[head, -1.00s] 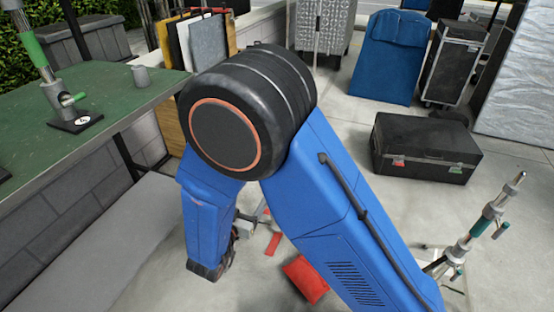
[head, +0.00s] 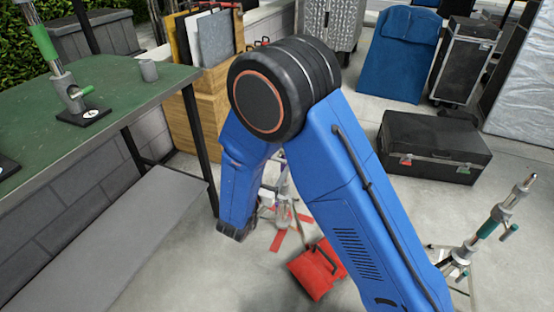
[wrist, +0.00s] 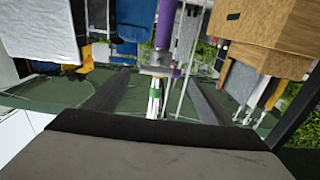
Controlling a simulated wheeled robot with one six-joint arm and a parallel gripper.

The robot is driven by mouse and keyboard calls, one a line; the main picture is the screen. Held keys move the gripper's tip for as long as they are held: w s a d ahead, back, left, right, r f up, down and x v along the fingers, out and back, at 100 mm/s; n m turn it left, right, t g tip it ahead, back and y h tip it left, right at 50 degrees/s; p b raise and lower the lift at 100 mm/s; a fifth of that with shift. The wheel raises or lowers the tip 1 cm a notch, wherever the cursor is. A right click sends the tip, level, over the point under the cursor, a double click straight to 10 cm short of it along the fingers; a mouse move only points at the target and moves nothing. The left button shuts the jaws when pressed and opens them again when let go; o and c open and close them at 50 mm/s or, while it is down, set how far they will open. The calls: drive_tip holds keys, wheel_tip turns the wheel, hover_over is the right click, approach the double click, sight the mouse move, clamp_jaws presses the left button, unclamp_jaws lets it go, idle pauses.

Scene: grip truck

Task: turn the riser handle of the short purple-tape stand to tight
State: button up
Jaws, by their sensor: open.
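In the wrist view a stand with purple tape (wrist: 163,28) rises between and beyond the fingers, with a grey collar on it. My gripper (wrist: 156,76) is open, one finger on each side of this part; I cannot tell whether either touches. In the head view a stand (head: 283,190) shows partly behind my blue arm, its legs near red marks on the floor. My gripper is hidden there behind my arm.
A red bag (head: 318,268) lies on the floor near my arm. Another stand (head: 490,225) with green tape is at right. A black case (head: 433,148) stands behind on open floor.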

sight(276, 160)
drive_tip(key=shift+x, duration=2.75)
drive_tip(key=c, duration=1)
